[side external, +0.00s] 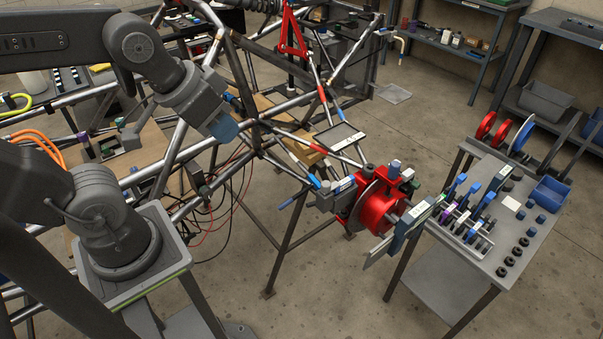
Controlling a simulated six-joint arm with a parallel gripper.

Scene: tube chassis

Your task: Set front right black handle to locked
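My gripper (228,134) is at the end of my grey arm, at the upper left. It hangs beside the tube chassis (253,128), near a junction of its tubes. Its end looks bluish and the fingers are too small and turned away to read. I see nothing clearly held in it. A black handle cannot be picked out with certainty. Dark, upright lever-like parts (481,222) stand among blue-topped ones (460,184) on the grey cart (510,262) at the right, well away from my gripper. Whether any handle is locked cannot be told.
A red hub assembly (378,207) sits at the chassis's right end, beside a grey plate and the cart. The cart carries red discs (486,125), a blue bin (551,193) and several black knobs. Red and black cables hang below the chassis. Open floor lies in the foreground.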

